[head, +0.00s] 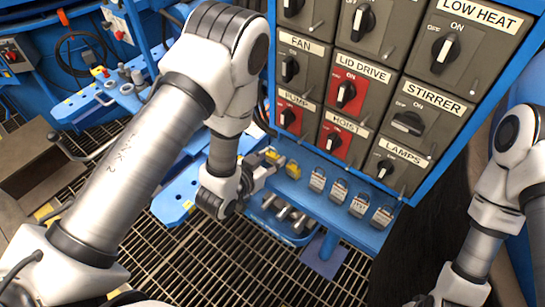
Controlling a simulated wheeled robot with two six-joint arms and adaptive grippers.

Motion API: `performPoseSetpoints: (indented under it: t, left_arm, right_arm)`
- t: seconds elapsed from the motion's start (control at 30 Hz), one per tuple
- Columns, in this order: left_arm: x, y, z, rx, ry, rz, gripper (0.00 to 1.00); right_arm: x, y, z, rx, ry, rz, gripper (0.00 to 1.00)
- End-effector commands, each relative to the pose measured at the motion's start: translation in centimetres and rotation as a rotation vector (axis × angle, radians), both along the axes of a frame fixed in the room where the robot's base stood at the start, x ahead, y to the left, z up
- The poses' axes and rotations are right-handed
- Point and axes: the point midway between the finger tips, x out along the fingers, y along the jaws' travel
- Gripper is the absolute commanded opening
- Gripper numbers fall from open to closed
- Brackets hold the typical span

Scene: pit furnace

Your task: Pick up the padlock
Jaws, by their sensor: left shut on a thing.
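Several padlocks line the blue shelf (335,215) below the switch panel. A yellow padlock (272,156) is at the left end, at the tips of my left gripper (264,165). My left gripper is shut on this yellow padlock; its fingers are small and partly hidden by the wrist. A second yellow padlock (293,170) is just to the right. Silver padlocks with labels (318,180) continue along the shelf to the right. My right arm shows at the right edge, but its gripper is out of view.
The grey switch panel (388,90) with labelled knobs rises behind the shelf. Below the shelf is a blue tray (262,215) with metal cylinders. Blue machinery (105,100) stands at the left, over a grated floor (200,270).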

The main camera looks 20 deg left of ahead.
Motion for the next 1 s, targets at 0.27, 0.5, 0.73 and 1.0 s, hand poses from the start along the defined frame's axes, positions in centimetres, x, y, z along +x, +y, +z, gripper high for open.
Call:
performPoseSetpoints:
  t: [0.27,0.5,0.73,1.0]
  left_arm:
    - [0.1,0.0,1.2,0.0,-0.002,0.0,0.01]
    - [0.1,0.0,5.9,0.001,-0.004,-0.001,0.01]
    - [0.0,0.0,9.5,0.001,-0.001,0.0,0.01]
    - [0.0,0.0,10.0,0.0,0.0,0.0,0.01]
  right_arm:
    - [0.0,0.0,0.1,0.0,0.0,0.0,0.4]
    - [0.0,0.0,0.4,0.0,0.0,0.0,0.4]
    - [0.0,0.0,0.7,0.0,0.0,0.0,0.4]
    - [0.0,0.0,0.7,0.0,0.0,0.0,0.4]
